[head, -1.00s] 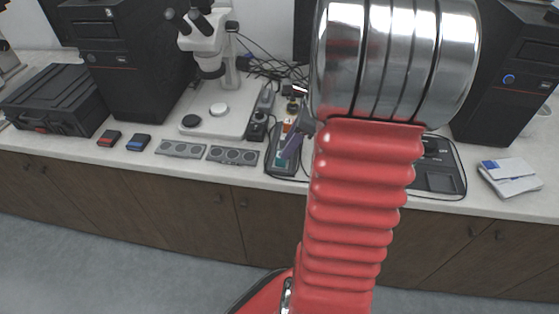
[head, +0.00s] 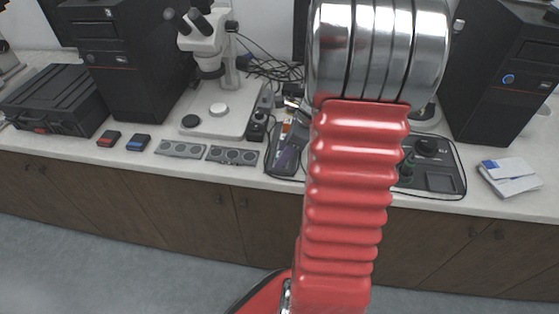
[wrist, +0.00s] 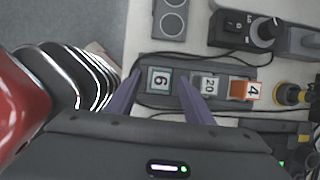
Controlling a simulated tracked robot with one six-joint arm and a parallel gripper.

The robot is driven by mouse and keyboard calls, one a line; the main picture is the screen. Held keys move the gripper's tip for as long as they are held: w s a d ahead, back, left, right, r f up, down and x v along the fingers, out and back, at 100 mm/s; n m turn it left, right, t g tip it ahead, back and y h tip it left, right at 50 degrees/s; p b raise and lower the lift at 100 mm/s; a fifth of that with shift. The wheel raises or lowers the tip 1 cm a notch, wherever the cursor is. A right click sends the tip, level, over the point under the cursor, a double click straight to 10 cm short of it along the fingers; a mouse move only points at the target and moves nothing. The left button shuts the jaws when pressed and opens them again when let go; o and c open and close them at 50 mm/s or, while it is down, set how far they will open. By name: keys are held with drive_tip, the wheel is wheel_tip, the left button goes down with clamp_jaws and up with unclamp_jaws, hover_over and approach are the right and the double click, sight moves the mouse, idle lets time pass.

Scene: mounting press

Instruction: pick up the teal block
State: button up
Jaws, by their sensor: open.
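The teal block (wrist: 160,79), with a number 6 on its pale top, sits at the left end of a dark tray (wrist: 143,68) in the wrist view. My gripper (wrist: 159,73) is open, its purple fingers on either side of the teal block in the picture. I cannot tell whether they touch it or are still above it. In the head view my gripper (head: 288,155) is over the tray, partly behind my red arm, and I cannot make out the teal block there.
A grey block marked 20 (wrist: 209,84) stands close to the right finger. An orange block marked 4 (wrist: 245,90) is farther right. A control box with a knob (wrist: 248,31) lies beyond the tray. The microscope (head: 207,60) stands left of my arm on the counter.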

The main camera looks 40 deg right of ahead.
drive_tip(key=shift+c, duration=0.2)
clamp_jaws()
idle(0.4)
